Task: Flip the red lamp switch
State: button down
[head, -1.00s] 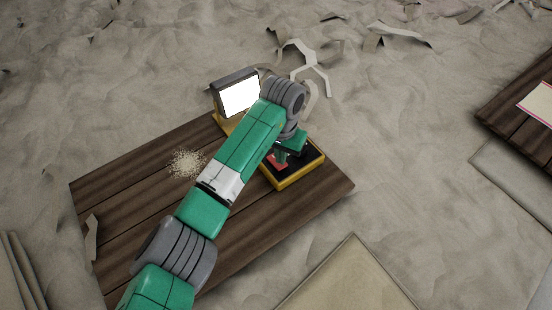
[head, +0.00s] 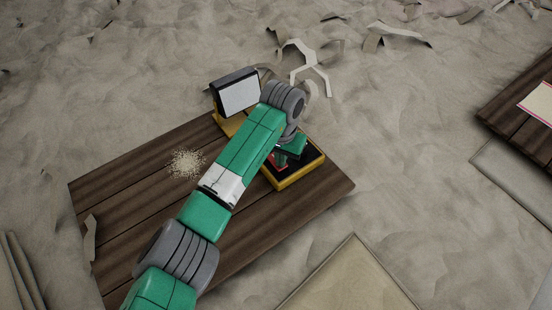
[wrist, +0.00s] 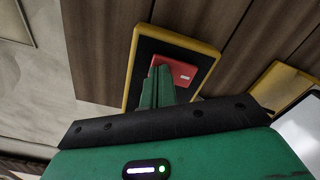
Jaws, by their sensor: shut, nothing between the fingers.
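The red lamp switch (wrist: 176,72) sits in a yellow-rimmed box (head: 300,179) with a black top, on the wooden board. In the head view, my arm partly covers the switch. The lamp (head: 237,95) stands behind and left of the box, and its panel is grey and unlit. My gripper (wrist: 160,72) is shut and empty. Its fingertips are over the switch and overlap its edge in the wrist view. I cannot tell for sure whether they are pressing it.
The wooden board (head: 130,180) carries a small heap of pale grains (head: 186,163) left of my arm. Curled scraps (head: 300,60) lie on the sandy ground behind the lamp. Another board (head: 515,110) is at the far right. The board's right end is clear.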

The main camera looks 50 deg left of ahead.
notch_tip(320, 180, up, 7)
jog(key=p, duration=0.7)
dwell(0.5)
